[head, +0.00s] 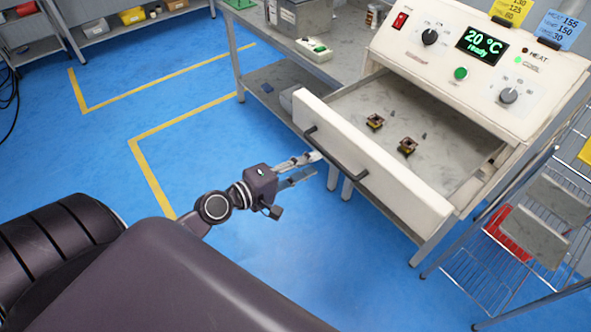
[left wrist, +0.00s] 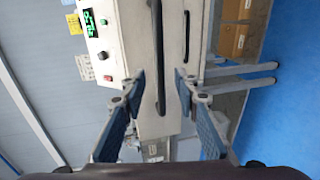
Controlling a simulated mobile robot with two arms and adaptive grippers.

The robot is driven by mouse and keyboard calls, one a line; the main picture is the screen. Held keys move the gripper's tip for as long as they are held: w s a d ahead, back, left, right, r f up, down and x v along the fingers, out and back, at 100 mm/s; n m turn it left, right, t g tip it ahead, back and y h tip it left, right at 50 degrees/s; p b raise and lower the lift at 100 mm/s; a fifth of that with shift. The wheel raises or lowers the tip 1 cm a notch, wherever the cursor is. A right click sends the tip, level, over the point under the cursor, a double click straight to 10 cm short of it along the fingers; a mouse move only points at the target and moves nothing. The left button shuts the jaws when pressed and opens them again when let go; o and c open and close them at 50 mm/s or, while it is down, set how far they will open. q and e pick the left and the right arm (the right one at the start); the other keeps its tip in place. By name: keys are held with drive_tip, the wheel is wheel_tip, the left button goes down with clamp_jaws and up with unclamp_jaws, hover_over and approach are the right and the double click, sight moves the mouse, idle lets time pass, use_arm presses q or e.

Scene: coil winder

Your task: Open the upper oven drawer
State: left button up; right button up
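The oven (head: 480,60) is a cream-coloured unit whose display reads 20 °C ready. Its upper drawer (head: 390,178) stands pulled out, with its inside showing. The drawer has a dark bar handle (head: 337,152) on its front, which also shows in the left wrist view (left wrist: 158,60). My left gripper (head: 313,166) is in front of the drawer, just left of the handle, with its fingers apart. In the left wrist view the handle lies between the open fingers (left wrist: 159,76), with no finger closed on it. My right gripper is not in view.
Two small coils (head: 407,146) lie in the drawer. A second dark handle (left wrist: 186,35) shows beside the upper one in the left wrist view. A wire rack (head: 500,250) stands right of the oven. A grey workbench (head: 275,45) stands behind. Blue floor left of the drawer is clear.

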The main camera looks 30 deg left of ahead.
use_arm(q)
drive_tip(key=shift+v, duration=2.25)
drive_tip(key=shift+f, duration=0.1)
drive_tip(key=s+a+f+m+g+y, duration=0.15)
drive_tip(key=s+f, duration=0.25)
drive_tip(key=f, duration=0.7)
drive_tip(key=s+a+f+m+g+y, duration=0.1)
drive_tip(key=s+f+m+g, duration=0.15)
drive_tip(key=f, duration=0.85)
drive_tip(key=s+a+f+m+g+y, duration=0.15)
drive_tip(key=s+f, duration=0.25)
drive_tip(key=f, duration=0.7)
drive_tip(key=s+d+f+m+g, duration=0.2)
drive_tip(key=s+f, duration=0.4)
drive_tip(key=s, duration=0.3)
drive_tip(key=s+d+f+m+g+y, duration=0.1)
drive_tip(key=s+d+f+m+g, duration=0.2)
drive_tip(key=s+f+m, duration=0.2)
drive_tip(key=s+d+f+m+g, duration=0.3)
drive_tip(key=s+f, duration=0.5)
drive_tip(key=s, duration=0.6)
drive_tip(key=shift+f+m, duration=0.3)
drive_tip(key=shift+m, duration=0.25)
